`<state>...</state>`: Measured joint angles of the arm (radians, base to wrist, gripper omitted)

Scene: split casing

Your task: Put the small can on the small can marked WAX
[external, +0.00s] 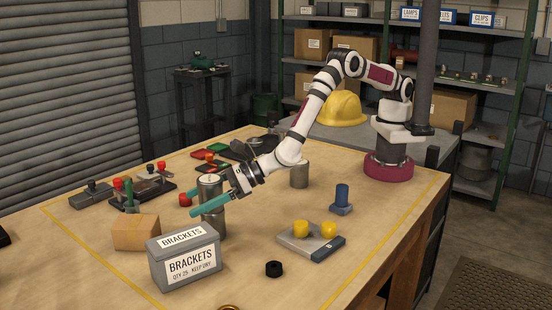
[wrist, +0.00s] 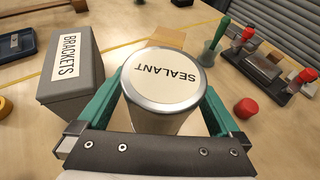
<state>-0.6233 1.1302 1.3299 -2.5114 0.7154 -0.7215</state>
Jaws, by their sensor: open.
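A silvery can with a white lid marked SEALANT (wrist: 163,78) stands upright between my gripper's teal fingers in the wrist view. In the external view it is the upper part of a grey column (external: 210,184), which looks like one can on top of another. A finger crosses the column, and the lower part (external: 214,224) shows no readable label. My gripper (external: 206,205) is open around the column, with a finger on each side. Another grey can (external: 299,175) stands apart, farther back toward my base; its lid marking is unreadable. No WAX marking is visible.
A grey BRACKETS box (external: 186,258) and a cardboard block (external: 136,232) stand close by the column. A red knob-like piece (wrist: 246,108) lies beside it. A plate with yellow pegs (external: 311,240), a blue peg (external: 341,198) and a black ring (external: 273,268) lie to the right.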

